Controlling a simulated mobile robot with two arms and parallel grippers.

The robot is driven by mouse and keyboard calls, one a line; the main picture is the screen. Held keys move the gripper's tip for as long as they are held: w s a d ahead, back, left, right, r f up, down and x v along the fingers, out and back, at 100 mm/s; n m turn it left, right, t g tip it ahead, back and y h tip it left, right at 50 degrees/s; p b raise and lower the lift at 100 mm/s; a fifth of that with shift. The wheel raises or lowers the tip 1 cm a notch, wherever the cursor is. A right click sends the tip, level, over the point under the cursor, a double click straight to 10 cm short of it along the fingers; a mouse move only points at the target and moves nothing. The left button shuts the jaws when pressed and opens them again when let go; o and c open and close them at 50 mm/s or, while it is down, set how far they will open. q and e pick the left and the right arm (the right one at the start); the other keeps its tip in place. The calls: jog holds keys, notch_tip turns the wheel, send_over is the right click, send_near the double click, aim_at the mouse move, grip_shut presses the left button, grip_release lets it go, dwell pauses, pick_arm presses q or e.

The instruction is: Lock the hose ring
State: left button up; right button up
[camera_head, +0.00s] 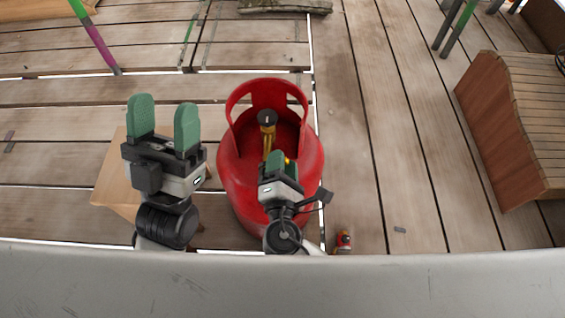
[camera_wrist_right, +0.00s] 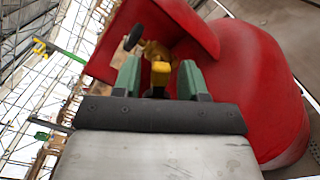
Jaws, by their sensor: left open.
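A red gas cylinder (camera_head: 310,158) stands upright on the plank floor, with a red collar around its top. A brass valve with a black knob (camera_head: 267,117) rises inside the collar; the knob also shows in the right wrist view (camera_wrist_right: 134,37). My right gripper (camera_head: 284,163) is at the near side of the valve. In the right wrist view its green fingers (camera_wrist_right: 159,80) stand apart, with a yellow part (camera_wrist_right: 160,72) between them and gaps on both sides. I cannot make out the hose ring clearly. My left gripper (camera_head: 164,121) is open and empty, left of the cylinder.
A light wooden stool or small table (camera_head: 112,185) is under my left gripper. A small red object (camera_head: 343,239) is right of the cylinder's base. A wooden bench (camera_head: 510,120) stands at the right. The floor between cylinder and bench is mostly clear.

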grip_shut()
